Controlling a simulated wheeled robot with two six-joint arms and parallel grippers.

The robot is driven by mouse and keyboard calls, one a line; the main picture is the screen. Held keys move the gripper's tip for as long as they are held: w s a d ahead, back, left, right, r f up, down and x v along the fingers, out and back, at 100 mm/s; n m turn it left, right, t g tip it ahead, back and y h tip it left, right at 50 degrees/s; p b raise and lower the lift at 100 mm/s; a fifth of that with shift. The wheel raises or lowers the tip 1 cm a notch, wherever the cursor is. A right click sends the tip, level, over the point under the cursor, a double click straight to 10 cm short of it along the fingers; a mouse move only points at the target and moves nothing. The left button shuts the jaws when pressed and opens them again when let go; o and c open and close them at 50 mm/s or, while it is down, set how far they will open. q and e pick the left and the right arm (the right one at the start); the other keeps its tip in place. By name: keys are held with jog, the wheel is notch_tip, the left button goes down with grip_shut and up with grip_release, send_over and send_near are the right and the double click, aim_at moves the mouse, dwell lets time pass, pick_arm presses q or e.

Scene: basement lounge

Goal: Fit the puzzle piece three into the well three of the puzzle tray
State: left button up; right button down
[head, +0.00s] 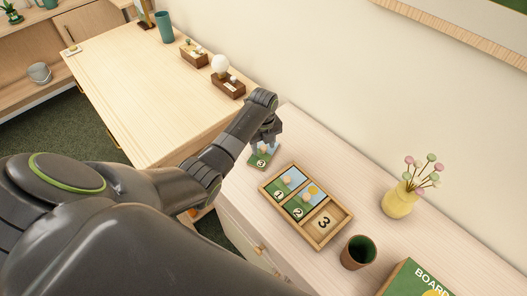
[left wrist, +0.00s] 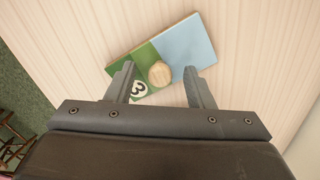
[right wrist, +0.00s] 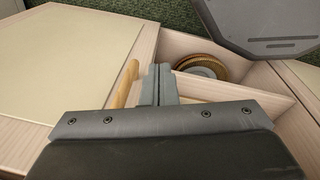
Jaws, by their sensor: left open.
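Puzzle piece three (head: 262,159) lies flat on the pale cabinet top, left of the puzzle tray (head: 318,245). It is a green and blue tile with a round wooden knob (left wrist: 160,73) and a "3" disc (left wrist: 139,89). My left gripper (head: 264,143) is open over the piece. In the left wrist view its fingers (left wrist: 160,88) stand either side of the knob, apart from it. The tray's wells one and two hold their pieces; well three (head: 324,223) is empty, showing a printed 3. My right gripper (right wrist: 160,72) is shut and empty.
A brown cup (head: 358,252) stands right of the tray, with a green board game box (head: 415,282) and a yellow vase (head: 399,200) beyond. In the right wrist view an open drawer holds a round object (right wrist: 203,68); a wooden handle (right wrist: 124,83) is beside my fingers.

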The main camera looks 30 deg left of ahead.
pick_arm(q)
jog(key=shift+f, duration=0.2)
grip_shut()
jog(key=shift+r, duration=0.1)
